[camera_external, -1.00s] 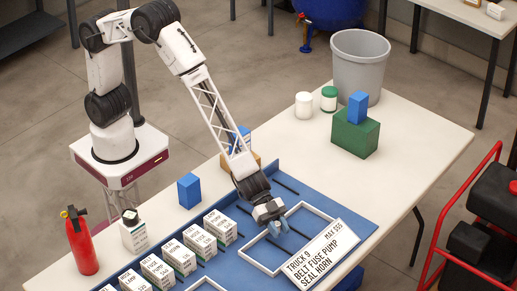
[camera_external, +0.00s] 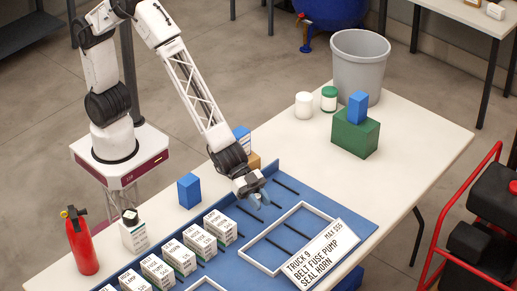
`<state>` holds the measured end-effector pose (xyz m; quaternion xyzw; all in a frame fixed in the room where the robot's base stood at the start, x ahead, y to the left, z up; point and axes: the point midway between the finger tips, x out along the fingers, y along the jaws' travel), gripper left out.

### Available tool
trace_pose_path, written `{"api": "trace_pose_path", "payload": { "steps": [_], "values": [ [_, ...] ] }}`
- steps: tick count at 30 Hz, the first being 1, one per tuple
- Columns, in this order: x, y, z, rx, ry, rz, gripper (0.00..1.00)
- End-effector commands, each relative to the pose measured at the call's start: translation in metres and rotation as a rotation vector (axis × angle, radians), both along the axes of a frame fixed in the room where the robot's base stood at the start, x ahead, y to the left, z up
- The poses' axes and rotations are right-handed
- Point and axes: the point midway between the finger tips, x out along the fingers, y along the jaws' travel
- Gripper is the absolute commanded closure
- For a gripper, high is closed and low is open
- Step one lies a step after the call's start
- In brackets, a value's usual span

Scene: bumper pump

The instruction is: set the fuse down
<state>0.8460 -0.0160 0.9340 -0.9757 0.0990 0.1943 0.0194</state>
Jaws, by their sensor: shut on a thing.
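My gripper (camera_external: 258,201) is shut and hangs low over the back of the blue board (camera_external: 318,199), behind the white rectangular frame. The fuse between its fingers is small and mostly hidden, so its shape is unclear. I cannot tell whether it touches the board. The white frame (camera_external: 248,258) lies on the board to the lower right of my gripper and looks empty. A sign (camera_external: 322,252) at its front edge reads TRUCK 9, BELT FUSE PUMP SEAL HORN.
A row of labelled white boxes (camera_external: 220,227) stands to the left. A blue block (camera_external: 189,190) stands behind it. Thin dark bars (camera_external: 285,187) lie near my gripper. A green block (camera_external: 355,133) with a blue one on top, two jars and a grey bin (camera_external: 359,67) stand farther back.

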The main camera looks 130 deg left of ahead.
Motion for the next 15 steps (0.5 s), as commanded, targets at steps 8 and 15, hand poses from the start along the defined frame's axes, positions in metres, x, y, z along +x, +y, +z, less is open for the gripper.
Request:
{"api": "trace_pose_path", "payload": {
  "steps": [8,15],
  "values": [
    [-0.046,-0.006,0.021,0.0,-0.001,0.066,0.96],
    [-0.087,-0.007,0.034,-0.001,-0.002,0.129,0.96]
  ]
}}
